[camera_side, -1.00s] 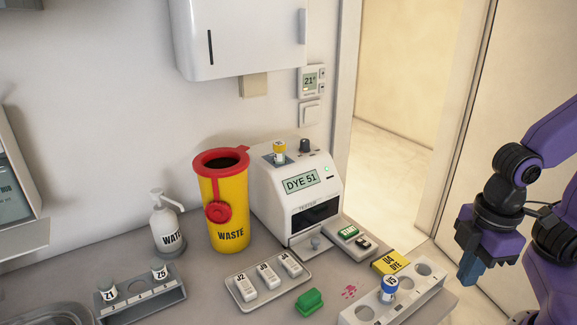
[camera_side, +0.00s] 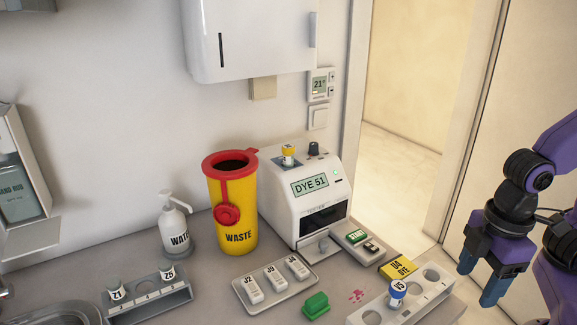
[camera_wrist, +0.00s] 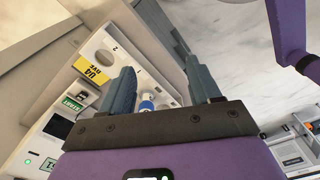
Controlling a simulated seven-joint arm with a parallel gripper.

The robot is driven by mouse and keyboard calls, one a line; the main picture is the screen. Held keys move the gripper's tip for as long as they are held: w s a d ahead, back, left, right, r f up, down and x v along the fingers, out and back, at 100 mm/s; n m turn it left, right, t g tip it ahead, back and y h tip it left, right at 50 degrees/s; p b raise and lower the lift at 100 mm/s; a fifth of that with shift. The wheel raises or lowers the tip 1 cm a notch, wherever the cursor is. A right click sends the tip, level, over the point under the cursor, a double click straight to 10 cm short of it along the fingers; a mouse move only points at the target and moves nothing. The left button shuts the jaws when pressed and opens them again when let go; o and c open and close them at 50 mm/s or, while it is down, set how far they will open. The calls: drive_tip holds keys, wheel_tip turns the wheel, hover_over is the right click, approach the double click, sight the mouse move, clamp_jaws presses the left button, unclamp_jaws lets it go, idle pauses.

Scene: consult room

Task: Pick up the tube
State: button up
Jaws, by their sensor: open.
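A blue-capped tube (camera_side: 397,291) stands upright in a white rack (camera_side: 436,290) at the front right of the counter. In the wrist view its cap (camera_wrist: 147,105) shows between my fingers, beyond them. A yellow-capped tube (camera_side: 289,152) stands in the top of the white tester (camera_side: 283,205), whose screen reads DYE 51. Two white-capped tubes, Z1 (camera_side: 116,289) and Z5 (camera_side: 168,271), stand in a grey rack (camera_side: 150,301) at the left. My gripper (camera_side: 480,277) is open and empty, to the right of the white rack and apart from it.
A yellow waste bin (camera_side: 231,216) with a red rim and a water bottle (camera_side: 174,224) stand at the back. A tray (camera_side: 308,272) of several white labelled pieces, a green block (camera_side: 316,305) and a yellow box (camera_side: 397,267) lie nearby. A small pink stain (camera_side: 357,296) marks the counter.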

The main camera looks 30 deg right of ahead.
drive_tip(key=w+a+r+m+t, duration=0.1)
drive_tip(key=w+a+r+m, duration=0.45)
drive_tip(key=w, duration=0.55)
drive_tip(key=m+t+h, duration=0.2)
drive_tip(key=m+t, duration=0.3)
drive_tip(key=m, duration=0.4)
approach(289, 146)
drive_tip(key=x, duration=0.5)
drive_tip(key=shift+w+d+r, duration=0.2)
drive_tip(key=shift+w+d, duration=0.1)
drive_tip(key=shift+d, duration=0.05)
drive_tip(key=shift+s+a+f+x, duration=0.1)
drive_tip(key=shift+x, duration=0.8)
drive_tip(key=shift+s+a+f+x, duration=0.1)
drive_tip(key=shift+a+x, duration=0.05)
drive_tip(key=shift+x, duration=0.75)
drive_tip(key=shift+s+a+f+x, duration=0.1)
drive_tip(key=shift+x, duration=0.8)
clamp_jaws()
